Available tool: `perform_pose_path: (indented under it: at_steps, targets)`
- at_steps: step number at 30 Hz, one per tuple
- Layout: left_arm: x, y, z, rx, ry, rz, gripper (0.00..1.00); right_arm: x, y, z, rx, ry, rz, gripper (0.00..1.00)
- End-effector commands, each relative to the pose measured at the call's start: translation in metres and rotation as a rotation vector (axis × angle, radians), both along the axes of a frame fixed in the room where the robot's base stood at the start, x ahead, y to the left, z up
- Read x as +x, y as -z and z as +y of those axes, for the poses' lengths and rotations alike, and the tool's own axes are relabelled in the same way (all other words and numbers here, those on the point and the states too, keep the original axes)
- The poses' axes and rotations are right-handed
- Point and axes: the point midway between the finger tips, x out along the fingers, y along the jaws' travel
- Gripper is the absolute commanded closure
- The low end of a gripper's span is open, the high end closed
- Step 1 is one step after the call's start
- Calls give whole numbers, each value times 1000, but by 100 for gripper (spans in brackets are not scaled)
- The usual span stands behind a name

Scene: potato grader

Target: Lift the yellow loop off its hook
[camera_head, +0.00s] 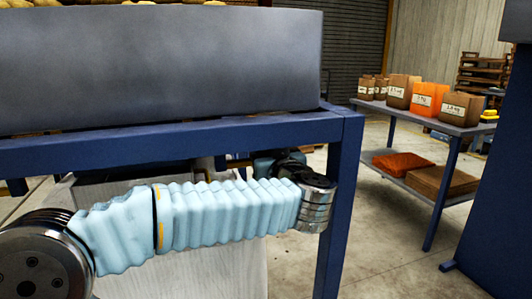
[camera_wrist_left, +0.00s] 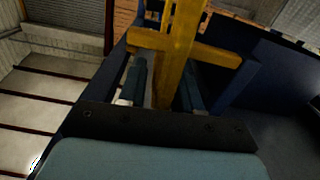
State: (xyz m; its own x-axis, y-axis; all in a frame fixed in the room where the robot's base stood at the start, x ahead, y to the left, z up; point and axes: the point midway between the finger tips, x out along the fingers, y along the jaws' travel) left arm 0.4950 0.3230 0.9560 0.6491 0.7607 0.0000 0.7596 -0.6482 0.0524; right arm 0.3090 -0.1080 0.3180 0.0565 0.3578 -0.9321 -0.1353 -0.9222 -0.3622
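In the left wrist view a yellow piece (camera_wrist_left: 178,60), with an upright bar and a crosspiece, stands right in front of my left gripper (camera_wrist_left: 165,88). I take it to be the yellow loop. The two dark teal fingers are apart, with the bar between them or just beyond their tips. A dark gap shows beside the left finger, so I see no grip. The hook cannot be made out. In the head view my left arm crosses from the left in a pale blue sleeve; its gripper and the yellow loop are hidden there. My right gripper is in neither view.
A blue frame (camera_head: 342,200) carries a grey trough (camera_head: 160,65) just above my left arm, and its post stands at my wrist. A shelf table (camera_head: 430,123) with paper bags (camera_head: 400,90) stands back right. A blue panel (camera_head: 500,180) closes the right edge.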

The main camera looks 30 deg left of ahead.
Motion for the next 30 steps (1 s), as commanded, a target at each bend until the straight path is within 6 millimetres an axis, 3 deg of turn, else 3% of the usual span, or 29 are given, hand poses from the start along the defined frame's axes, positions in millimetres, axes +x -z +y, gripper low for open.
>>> perform_pose_path:
  at_steps: [1, 6, 15, 22, 29, 30]
  targets:
    - [0, 0, 0, 0, 0, 0, 75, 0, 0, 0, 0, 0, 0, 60]
    - [0, 0, 0, 0, 0, 0, 100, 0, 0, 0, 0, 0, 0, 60]
    - [1, -1, -1, 1, 1, 1, 100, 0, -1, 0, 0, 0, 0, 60]
    - [16, -3, -14, 1, 2, 3, 100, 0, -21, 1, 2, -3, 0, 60]
    - [17, 0, -15, -1, 2, -1, 100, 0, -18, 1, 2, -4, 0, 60]
    - [17, 0, -15, -1, 2, -1, 79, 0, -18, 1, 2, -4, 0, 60]
